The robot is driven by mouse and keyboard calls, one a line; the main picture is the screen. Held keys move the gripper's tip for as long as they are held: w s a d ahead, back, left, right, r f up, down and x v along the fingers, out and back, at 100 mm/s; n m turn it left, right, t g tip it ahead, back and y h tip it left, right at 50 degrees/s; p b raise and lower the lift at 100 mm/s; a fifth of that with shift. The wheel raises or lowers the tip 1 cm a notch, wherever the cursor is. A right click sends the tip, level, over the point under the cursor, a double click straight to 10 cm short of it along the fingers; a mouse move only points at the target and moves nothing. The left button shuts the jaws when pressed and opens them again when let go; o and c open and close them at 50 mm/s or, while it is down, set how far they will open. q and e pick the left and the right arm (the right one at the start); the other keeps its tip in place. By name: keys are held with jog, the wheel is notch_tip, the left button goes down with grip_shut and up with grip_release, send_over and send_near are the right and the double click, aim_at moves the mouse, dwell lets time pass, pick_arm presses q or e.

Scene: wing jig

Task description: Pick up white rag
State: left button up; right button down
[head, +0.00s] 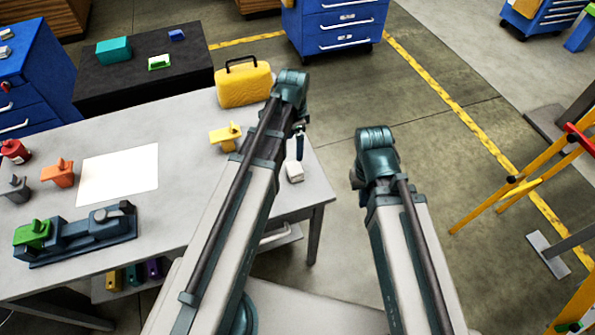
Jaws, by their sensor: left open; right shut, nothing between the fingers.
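A small white folded piece (294,172), which looks like the white rag, lies on the grey table (200,215) near its right edge. My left gripper (300,150) points down just above and behind it, partly hidden by my own arm; it is open and appears apart from the rag. My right gripper (356,181) is past the table's right edge over the floor, shut and empty, mostly hidden by its wrist.
A yellow case (243,84) and a yellow tool (225,136) stand left of my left arm. A flat white sheet (118,175), orange tool (58,173) and dark fixture (85,235) occupy the table's left. A yellow stand (515,190) is at far right; floor between is clear.

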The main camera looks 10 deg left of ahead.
aim_at(295, 168)
pick_arm(q)
jog(key=shift+f+b, duration=6.8)
jog(key=shift+f, duration=0.15)
jog(key=shift+r, duration=0.1)
